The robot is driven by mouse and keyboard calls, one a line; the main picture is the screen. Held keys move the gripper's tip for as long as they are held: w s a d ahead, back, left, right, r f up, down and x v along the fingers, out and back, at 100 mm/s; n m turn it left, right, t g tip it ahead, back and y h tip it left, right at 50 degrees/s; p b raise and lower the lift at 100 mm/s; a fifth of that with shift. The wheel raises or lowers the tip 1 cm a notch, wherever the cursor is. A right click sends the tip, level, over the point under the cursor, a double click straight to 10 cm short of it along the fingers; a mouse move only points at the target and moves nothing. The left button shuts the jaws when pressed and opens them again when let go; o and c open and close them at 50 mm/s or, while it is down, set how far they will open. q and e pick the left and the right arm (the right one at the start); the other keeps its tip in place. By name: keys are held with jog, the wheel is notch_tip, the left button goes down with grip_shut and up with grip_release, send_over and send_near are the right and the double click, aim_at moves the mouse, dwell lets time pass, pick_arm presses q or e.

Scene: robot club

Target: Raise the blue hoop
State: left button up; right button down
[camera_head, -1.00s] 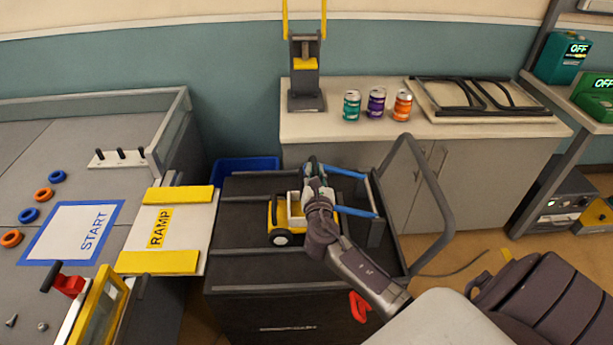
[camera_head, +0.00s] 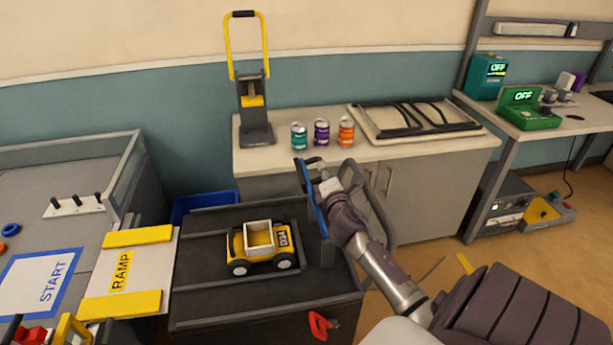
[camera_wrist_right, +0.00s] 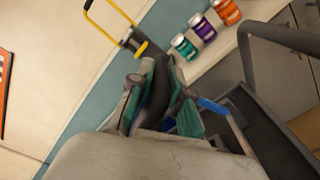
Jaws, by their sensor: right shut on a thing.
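The blue hoop (camera_head: 315,208) stands steeply at the right side of the black cart (camera_head: 215,310), seen nearly edge-on. Its foot is at a grey post on the cart. My right gripper (camera_head: 314,164) is shut on its dark upper bar, above the cart top. In the right wrist view, a dark bar (camera_wrist_right: 158,95) lies between the teal fingers of the right gripper (camera_wrist_right: 160,88), and a blue side of the hoop (camera_wrist_right: 226,122) runs to the lower right. The fingers hide part of the bar. My left gripper is not in view.
A yellow toy truck (camera_head: 260,247) sits on the cart, left of the hoop. Three cans (camera_head: 321,132) and a yellow-handled press (camera_head: 256,110) stand on the counter behind. A grey rail (camera_head: 382,205) rises right of the hoop. A ramp (camera_head: 122,272) lies left of the cart.

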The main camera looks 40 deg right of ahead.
jog(key=s+d+f+m, duration=0.2)
jog(key=s+d+m, duration=0.2)
jog(key=d, duration=0.3)
jog(key=shift+s+d+m+b, duration=0.15)
jog(key=shift+s+m+b, duration=0.15)
jog(key=shift+m+b, duration=0.15)
jog(key=c, duration=1.1)
grip_release()
jog(key=shift+d, duration=0.15)
jog(key=v, duration=1.2)
jog(key=shift+s+f, duration=0.1)
